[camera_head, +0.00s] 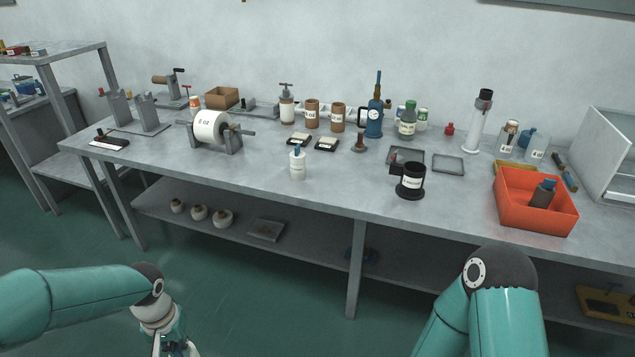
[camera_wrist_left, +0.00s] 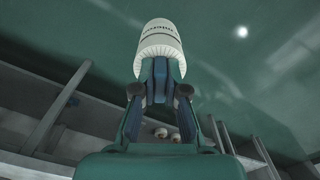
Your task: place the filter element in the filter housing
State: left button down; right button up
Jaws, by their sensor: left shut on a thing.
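My left gripper (camera_wrist_left: 160,78) is shut on a white, ribbed, cylinder-like piece with dark lettering, which looks like the filter element (camera_wrist_left: 160,45). In the head view my left gripper (camera_head: 178,346) is at the bottom edge, low in front of the bench and mostly cut off; the piece is not clear there. I cannot tell for certain which thing is the filter housing. A black open cup on a round base (camera_head: 411,181) stands near the bench's front edge, well away from the left gripper. My right gripper is out of the head view; only its arm shows.
The grey bench (camera_head: 258,172) has a clear stretch along its front. A white bottle (camera_head: 297,164), a labelled roll on a stand (camera_head: 211,129) and an orange bin (camera_head: 535,212) stand on it.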

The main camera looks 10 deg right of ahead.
aim_at(410, 189)
jog(key=z, duration=3.45)
jog(key=k, duration=0.1)
jog(key=u, duration=2.3)
